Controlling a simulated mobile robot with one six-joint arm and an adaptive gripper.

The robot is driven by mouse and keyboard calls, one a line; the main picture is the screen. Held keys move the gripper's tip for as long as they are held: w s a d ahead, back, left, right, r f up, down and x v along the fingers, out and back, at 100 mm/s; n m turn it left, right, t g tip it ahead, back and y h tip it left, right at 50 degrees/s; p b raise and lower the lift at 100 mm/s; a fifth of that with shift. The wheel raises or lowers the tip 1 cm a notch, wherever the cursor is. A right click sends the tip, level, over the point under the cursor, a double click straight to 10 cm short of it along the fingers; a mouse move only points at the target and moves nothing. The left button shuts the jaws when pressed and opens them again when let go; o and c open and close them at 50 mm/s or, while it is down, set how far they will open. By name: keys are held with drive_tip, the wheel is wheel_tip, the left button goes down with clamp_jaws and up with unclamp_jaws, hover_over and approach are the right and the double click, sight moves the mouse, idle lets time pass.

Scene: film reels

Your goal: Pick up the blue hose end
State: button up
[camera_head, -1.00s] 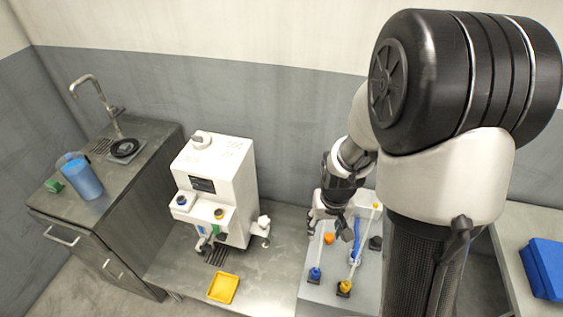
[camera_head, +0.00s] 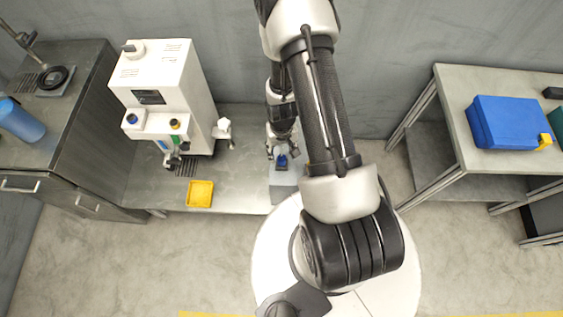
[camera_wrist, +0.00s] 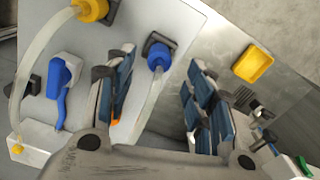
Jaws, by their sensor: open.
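The blue hose end (camera_wrist: 158,54) sits in a dark holder on a grey panel in the wrist view, with a clear hose running down from it. In the head view, a small blue piece that looks like it (camera_head: 282,160) shows just below my gripper (camera_head: 280,145). My gripper (camera_wrist: 160,78) is open in the wrist view, one finger on each side of the blue hose end. I cannot tell whether either finger touches it. The lower part of its hose is hidden behind my gripper.
A yellow hose end (camera_wrist: 90,9) and a blue lever (camera_wrist: 60,85) are on the same panel. A white machine (camera_head: 168,98) stands left of my gripper, with a yellow tray (camera_head: 199,194) in front. A blue case (camera_head: 510,122) lies on the right table.

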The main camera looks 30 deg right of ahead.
sight(282, 158)
wheel_tip(282, 158, down, 7)
drive_tip(key=b, duration=0.2)
drive_tip(key=shift+b, duration=0.35)
drive_tip(key=shift+r, duration=0.1)
drive_tip(key=shift+c, duration=0.4)
drive_tip(key=c, duration=1.1)
